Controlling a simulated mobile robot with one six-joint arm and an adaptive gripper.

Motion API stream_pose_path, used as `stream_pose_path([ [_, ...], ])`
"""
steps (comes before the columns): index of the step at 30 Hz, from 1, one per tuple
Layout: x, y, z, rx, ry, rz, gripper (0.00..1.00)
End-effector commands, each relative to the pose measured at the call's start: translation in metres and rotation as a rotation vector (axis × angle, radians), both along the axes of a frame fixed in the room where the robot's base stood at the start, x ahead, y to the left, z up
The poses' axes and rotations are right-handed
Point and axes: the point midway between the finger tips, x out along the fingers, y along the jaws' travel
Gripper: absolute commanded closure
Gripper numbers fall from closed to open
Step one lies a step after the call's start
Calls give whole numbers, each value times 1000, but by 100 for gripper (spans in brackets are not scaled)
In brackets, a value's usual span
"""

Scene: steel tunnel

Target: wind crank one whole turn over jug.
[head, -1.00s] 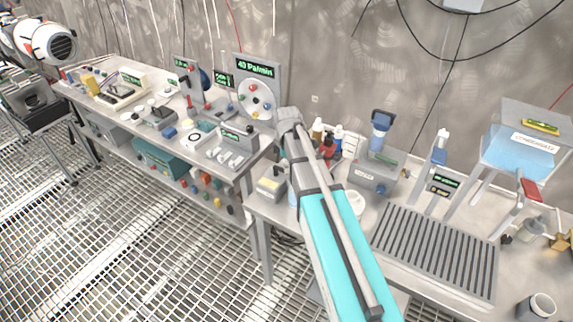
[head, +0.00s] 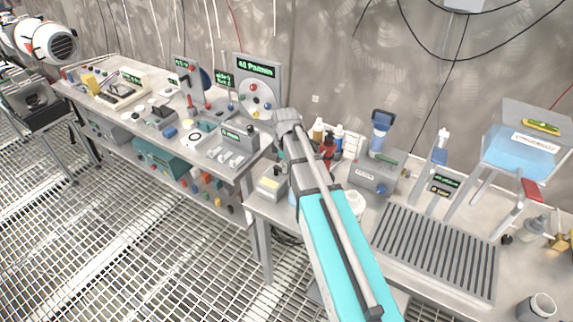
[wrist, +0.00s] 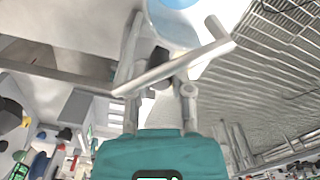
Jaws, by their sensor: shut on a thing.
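The crank (wrist: 205,57) is a pale grey bar lying slantwise across the wrist view, with a short peg rising at its right end. My gripper (wrist: 160,75) has its teal body at the bottom of that view. Its fingers reach up on both sides of a dark part and are shut on the crank; the exact contact is partly hidden. A light blue rounded shape (wrist: 172,30) at the top edge is cut off; it may be the jug, but I cannot tell for certain.
A ribbed grey tray (head: 437,250) lies right of my arm, with a grey box (head: 374,178) and several bottles (head: 338,138) behind. A crowded bench (head: 222,168) stands left. A grey cup (head: 538,306) is at the lower right. The grated floor (head: 100,230) is clear at left.

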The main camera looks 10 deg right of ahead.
Motion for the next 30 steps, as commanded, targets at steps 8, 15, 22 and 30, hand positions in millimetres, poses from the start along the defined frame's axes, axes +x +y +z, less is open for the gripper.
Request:
stream_pose_path([
  [8, -6, 9, 0, 0, 0, -239, 100],
  [15, -9, 19, 0, 0, 0, -467, 100],
  [22, -10, 28, 0, 0, 0, -682, 100],
  [30, -9, 37, 0, -1, 0, -887, 100],
])
